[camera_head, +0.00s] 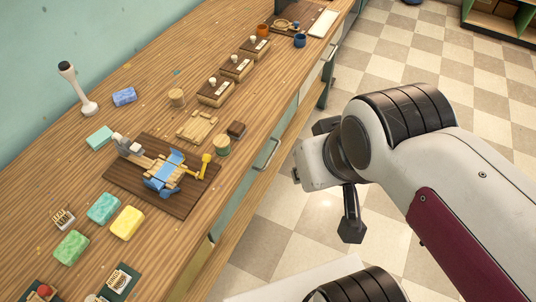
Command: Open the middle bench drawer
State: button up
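The wooden bench (150,60) runs diagonally along the left, its drawer fronts facing right. A pale green drawer front (250,178) with a metal bar handle (268,153) shows below the bench edge, near the middle of the picture. It looks shut. Another handle (329,68) shows farther along the bench. I cannot tell for certain which front is the middle drawer. My gripper (338,180) is right of the nearer handle, apart from it, over the floor. Its dark fingers are spread wide and hold nothing visible. My arm hides part of the floor.
On the bench stand a dark board (118,182) with a wooden and blue device, coloured soap blocks (127,222), stamp boxes (216,92) and a white-stemmed tool (78,90). The checkered floor (290,235) beside the bench is mostly clear. A shelf (497,20) stands at the far right.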

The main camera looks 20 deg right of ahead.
jog(key=w+d+f+m+g, duration=0.1)
jog(key=w+d+f+g, duration=0.15)
jog(key=d+f, duration=0.45)
jog(key=w+d+f+m+g+h, duration=0.1)
jog(key=w+d+f, duration=0.2)
jog(key=f, duration=0.7)
jog(key=w+d+f+m+g, duration=0.1)
jog(key=w+d+f+g, duration=0.15)
jog(key=d+f, duration=0.5)
jog(key=w+f+m+t+y, duration=0.1)
jog(key=w+f+t, duration=0.15)
jog(key=f, duration=0.85)
jog(key=w+f+m+t+y, duration=0.1)
jog(key=w+f, duration=0.2)
jog(key=f, duration=0.8)
jog(key=w+a+f+m+t+y, duration=0.3)
jog(key=w+a+f+t, duration=0.2)
jog(key=a, duration=0.2)
jog(key=w+a+r+m+t+y, duration=0.1)
jog(key=w+r+m+t, duration=0.1)
jog(key=r, duration=0.4)
jog(key=w+a+r+m+t+y, duration=0.1)
jog(key=w+r+m+t, duration=0.1)
jog(key=w+r+t, duration=0.2)
notch_tip(320, 180, up, 3)
jog(key=shift+w+f+t, duration=0.2)
jog(key=shift+w+t, duration=0.15)
jog(key=shift+w, duration=0.6)
